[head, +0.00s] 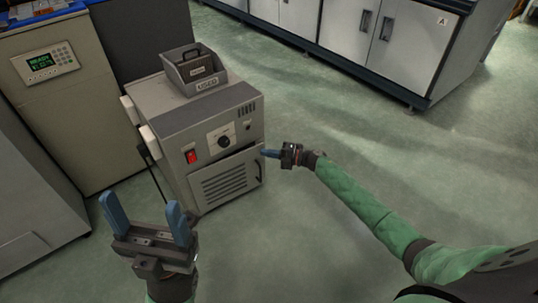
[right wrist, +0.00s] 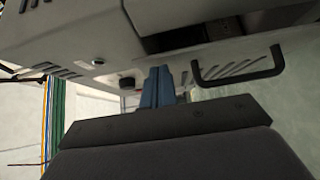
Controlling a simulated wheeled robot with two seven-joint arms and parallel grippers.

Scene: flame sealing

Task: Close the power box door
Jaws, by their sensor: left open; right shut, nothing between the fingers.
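The power box (head: 185,118) is a grey cabinet on the floor. Its vented door (head: 222,180) is on the lower front and has a dark handle (head: 258,166) at its right side. The door looks slightly ajar, with a dark gap along its top edge. My right gripper (head: 265,153) is shut and empty, with its blue fingertips at the door's upper right corner; contact cannot be told. In the right wrist view the shut fingers (right wrist: 158,86) are beside the door handle (right wrist: 240,72). My left gripper (head: 147,212) is open and empty, in front of the box at lower left.
A grey bin labelled USED (head: 195,72) stands on the box. A red switch (head: 190,156) and a dial are above the door. A beige machine (head: 75,115) stands close at left. White cabinets (head: 385,45) line the back. The green floor at right is clear.

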